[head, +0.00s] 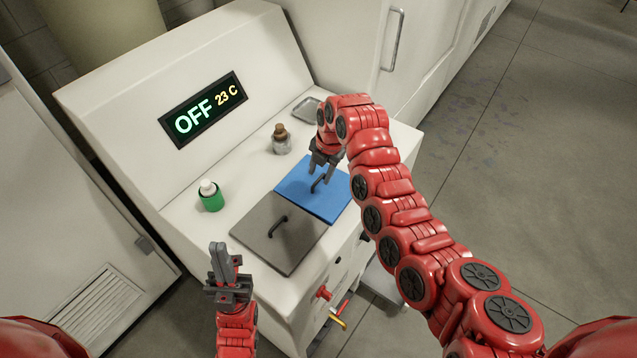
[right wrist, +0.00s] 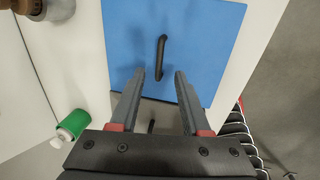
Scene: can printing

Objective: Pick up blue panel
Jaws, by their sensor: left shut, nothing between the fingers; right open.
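The blue panel (head: 303,195) lies flat on the white machine's top, with a black handle (head: 318,183) on it. My right gripper (head: 322,176) is open and empty above the panel, close to the handle. In the right wrist view the blue panel (right wrist: 200,40) fills the upper middle, and its black handle (right wrist: 161,57) stands just beyond and between the fingertips of the open gripper (right wrist: 160,77). My left gripper (head: 223,247) is shut and empty, pointing up left of the grey panel.
A grey panel (head: 262,245) with its own handle lies beside the blue one. A green bottle (head: 210,197), a corked jar (head: 281,141) and a metal tray (head: 306,109) stand on the machine top. A display (head: 203,108) reads OFF 23 C. Open floor lies to the right.

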